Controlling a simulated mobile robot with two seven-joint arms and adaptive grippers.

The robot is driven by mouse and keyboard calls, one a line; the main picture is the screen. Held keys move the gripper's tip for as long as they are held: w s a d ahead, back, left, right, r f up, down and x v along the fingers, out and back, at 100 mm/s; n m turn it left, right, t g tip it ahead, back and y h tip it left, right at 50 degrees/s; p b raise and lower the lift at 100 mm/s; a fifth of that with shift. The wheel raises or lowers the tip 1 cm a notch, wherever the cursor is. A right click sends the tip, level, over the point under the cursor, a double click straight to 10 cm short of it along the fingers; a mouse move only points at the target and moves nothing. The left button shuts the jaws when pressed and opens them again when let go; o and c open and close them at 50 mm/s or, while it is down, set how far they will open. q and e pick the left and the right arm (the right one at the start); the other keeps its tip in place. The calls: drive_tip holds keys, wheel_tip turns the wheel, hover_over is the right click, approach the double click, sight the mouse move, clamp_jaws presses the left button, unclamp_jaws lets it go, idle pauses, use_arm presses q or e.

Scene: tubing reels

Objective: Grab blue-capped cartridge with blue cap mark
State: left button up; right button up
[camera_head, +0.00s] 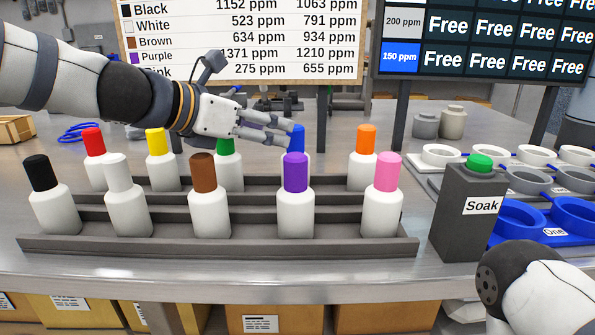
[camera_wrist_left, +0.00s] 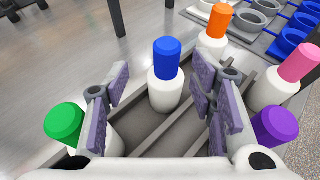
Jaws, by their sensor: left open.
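The blue-capped cartridge (camera_wrist_left: 166,92) stands upright in the back row of the rack, with a white body and blue cap. In the head view its blue cap (camera_head: 296,138) shows behind the purple-capped cartridge (camera_head: 295,205), which hides most of its body. My left gripper (camera_head: 290,133) reaches in from the left with its fingers at the blue cap. In the left wrist view the gripper (camera_wrist_left: 162,88) is open, with one finger on each side of the blue-capped cartridge and gaps between. My right gripper is out of view.
The grey rack (camera_head: 130,243) also holds green (camera_head: 228,165), orange (camera_head: 363,160), pink (camera_head: 381,200), brown, white, black, red and yellow-capped cartridges. A Soak box (camera_head: 455,215) with a green button stands right. Blue and white ring holders (camera_head: 520,218) lie beyond it.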

use_arm(q)
drive_tip(key=x, duration=0.5)
drive_tip(key=shift+d+r+b, duration=0.25)
drive_tip(key=shift+d+b, duration=0.1)
drive_tip(key=shift+d, duration=0.25)
drive_tip(key=shift+s+r, duration=0.1)
drive_tip(key=shift+c, duration=0.8)
clamp_jaws()
